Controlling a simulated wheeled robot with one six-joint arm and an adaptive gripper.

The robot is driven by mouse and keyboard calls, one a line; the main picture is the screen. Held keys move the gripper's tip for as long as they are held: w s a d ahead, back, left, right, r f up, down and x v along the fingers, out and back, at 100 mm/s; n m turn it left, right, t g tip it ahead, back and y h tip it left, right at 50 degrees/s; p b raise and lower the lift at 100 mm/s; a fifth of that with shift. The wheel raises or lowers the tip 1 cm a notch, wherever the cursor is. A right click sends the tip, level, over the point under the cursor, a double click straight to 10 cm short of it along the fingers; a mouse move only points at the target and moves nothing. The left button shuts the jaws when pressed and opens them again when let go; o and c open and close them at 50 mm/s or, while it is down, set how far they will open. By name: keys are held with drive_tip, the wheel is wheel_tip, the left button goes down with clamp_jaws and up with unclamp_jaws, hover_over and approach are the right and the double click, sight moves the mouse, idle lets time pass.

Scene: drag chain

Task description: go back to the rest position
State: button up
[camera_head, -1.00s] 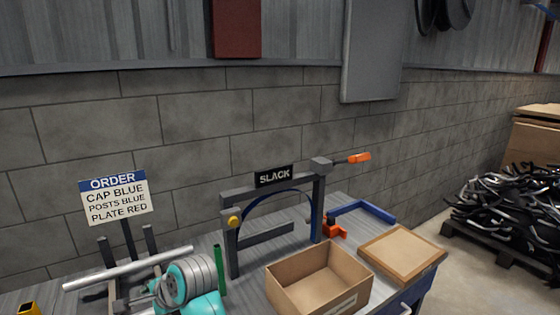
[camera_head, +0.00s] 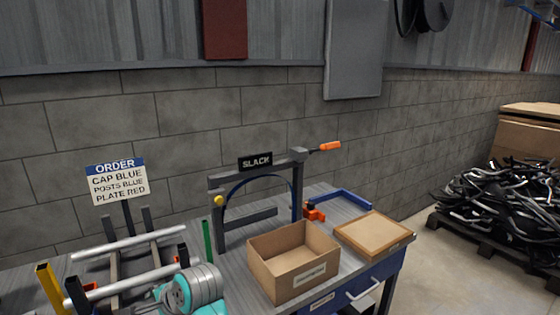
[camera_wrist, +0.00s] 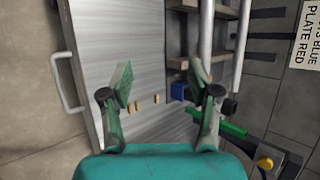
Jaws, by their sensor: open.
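My gripper (camera_wrist: 161,85) shows in the wrist view with its two green fingers spread apart and nothing between them. It points down over the workbench (camera_wrist: 120,35); a small blue piece (camera_wrist: 180,91) and several small orange pieces lie beyond the fingers. In the head view my teal and grey wrist is at the bottom, left of the open cardboard box (camera_head: 293,262). The gripper's fingers cannot be made out there.
A frame with a SLACK sign (camera_head: 256,161) stands behind the box. A flat tan-topped tray (camera_head: 374,234) lies right of it. Metal tubes (camera_head: 128,243) on a rack, a yellow post (camera_head: 50,289) and an order sign (camera_head: 117,182) stand at left. A cable pallet (camera_head: 500,205) is at right.

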drive_tip(key=s+d+f+n+t+h, duration=0.1)
drive_tip(key=s+d+f+t, duration=0.25)
drive_tip(key=d+f, duration=1.3)
drive_tip(key=s+d+f+n+t+h, duration=0.1)
drive_tip(key=s+d+f, duration=0.3)
drive_tip(key=s+d, duration=0.25)
drive_tip(key=s+d+f+n+t+h, duration=0.1)
drive_tip(key=s+d+f+t, duration=0.1)
drive_tip(key=s+d+f, duration=0.35)
drive_tip(key=s+d+r+n+t+h, duration=0.2)
drive_tip(key=s+d+r+n+h, duration=0.15)
drive_tip(key=s+d, duration=1.2)
drive_tip(key=s+d+r+n+t+h, duration=0.1)
drive_tip(key=s+d+r+n+t, duration=0.1)
drive_tip(key=s+r, duration=1.1)
drive_tip(key=s+d+n, duration=0.1)
drive_tip(key=s, duration=0.1)
drive_tip(key=shift+s+d+r+h, duration=0.2)
drive_tip(key=shift+s+r+h, duration=0.1)
drive_tip(key=shift+s+h, duration=0.05)
drive_tip(key=shift+n, duration=0.25)
